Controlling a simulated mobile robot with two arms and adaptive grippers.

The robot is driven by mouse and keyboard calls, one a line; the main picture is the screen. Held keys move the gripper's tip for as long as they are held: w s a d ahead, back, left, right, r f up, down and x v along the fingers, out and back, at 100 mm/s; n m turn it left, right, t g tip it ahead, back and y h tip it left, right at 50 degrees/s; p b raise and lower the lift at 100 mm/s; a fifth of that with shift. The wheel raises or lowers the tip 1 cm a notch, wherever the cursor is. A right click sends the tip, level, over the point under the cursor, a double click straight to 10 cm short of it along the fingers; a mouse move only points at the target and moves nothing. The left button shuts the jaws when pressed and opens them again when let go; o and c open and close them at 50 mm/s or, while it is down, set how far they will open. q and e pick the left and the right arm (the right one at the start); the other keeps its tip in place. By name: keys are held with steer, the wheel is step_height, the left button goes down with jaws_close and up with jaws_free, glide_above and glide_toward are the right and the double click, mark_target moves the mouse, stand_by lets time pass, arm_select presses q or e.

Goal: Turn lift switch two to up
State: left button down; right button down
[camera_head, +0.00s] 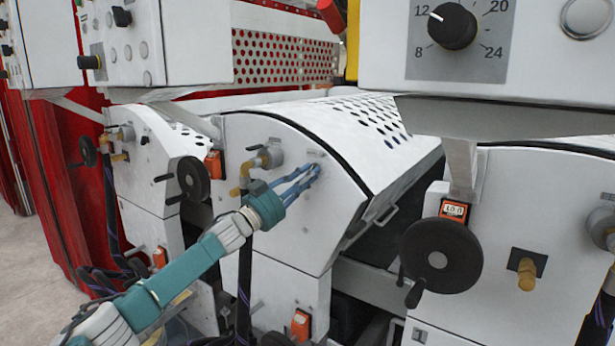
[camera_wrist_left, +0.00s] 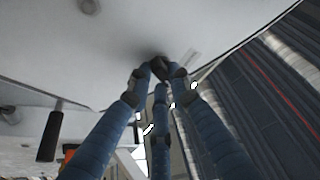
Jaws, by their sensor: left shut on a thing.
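My left gripper (camera_head: 312,172) reaches in from the lower left to the side panel of the middle white roller housing (camera_head: 290,220). Its blue fingers are closed together around a small dark switch knob on that panel. In the left wrist view the fingertips (camera_wrist_left: 158,72) meet on the dark knob (camera_wrist_left: 159,62), which sits against the pale panel. The fingers hide most of the knob, so I cannot read its position or any label. That it is lift switch two cannot be read from a marking. My right gripper is not in view.
A black handwheel (camera_head: 193,179) stands left of my wrist, and a larger handwheel (camera_head: 440,256) with an orange counter (camera_head: 454,210) stands at right. A control box with a numbered dial (camera_head: 452,26) hangs above right. A brass valve fitting (camera_head: 266,157) is close to my wrist.

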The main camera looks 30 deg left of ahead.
arm_select(q)
steer(key=c, duration=1.6)
jaws_free()
steer(key=shift+o, duration=0.2)
steer(key=v, duration=1.2)
steer(key=shift+f, duration=0.15)
